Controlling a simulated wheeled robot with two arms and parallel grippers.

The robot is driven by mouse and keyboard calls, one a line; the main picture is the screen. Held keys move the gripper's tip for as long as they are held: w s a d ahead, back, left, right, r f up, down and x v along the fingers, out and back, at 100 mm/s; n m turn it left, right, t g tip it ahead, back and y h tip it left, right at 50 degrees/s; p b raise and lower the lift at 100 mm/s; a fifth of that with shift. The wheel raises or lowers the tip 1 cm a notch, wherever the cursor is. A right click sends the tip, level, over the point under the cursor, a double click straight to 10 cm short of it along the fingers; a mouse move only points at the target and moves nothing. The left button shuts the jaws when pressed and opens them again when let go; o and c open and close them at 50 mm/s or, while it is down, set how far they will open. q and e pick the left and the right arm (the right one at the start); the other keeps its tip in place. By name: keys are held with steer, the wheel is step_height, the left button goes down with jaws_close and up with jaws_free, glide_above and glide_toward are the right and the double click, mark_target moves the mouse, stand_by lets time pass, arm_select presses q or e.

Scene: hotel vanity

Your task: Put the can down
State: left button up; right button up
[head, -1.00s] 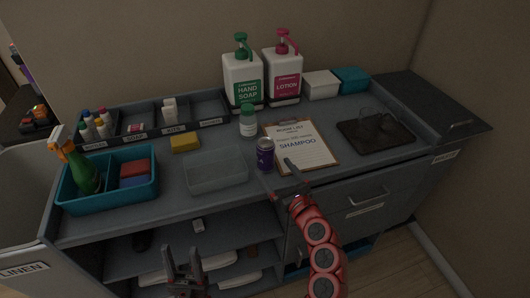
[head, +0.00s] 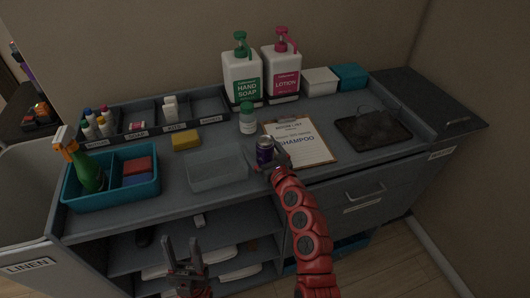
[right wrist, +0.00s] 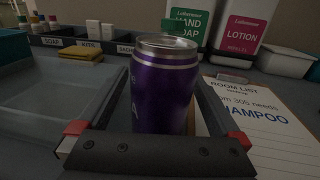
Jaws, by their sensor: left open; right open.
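A purple can (head: 264,150) with a silver top stands upright on the grey counter, at the left edge of the clipboard. In the right wrist view the can (right wrist: 162,95) fills the middle. My right gripper (head: 270,162) is open, with one finger on each side of the can; gaps show between can and fingers in the right wrist view (right wrist: 162,82). The can's base is hidden by the gripper there. My left gripper (head: 184,254) is open and empty, low in front of the open shelves.
A clipboard (head: 312,150) reading SHAMPOO lies right of the can. A clear tray (head: 216,172) is to its left, a white bottle with green cap (head: 248,122) behind. Pump bottles (head: 242,80) stand at the back. A dark tray (head: 372,134) lies right.

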steer(key=shift+c, duration=0.3)
jaws_close()
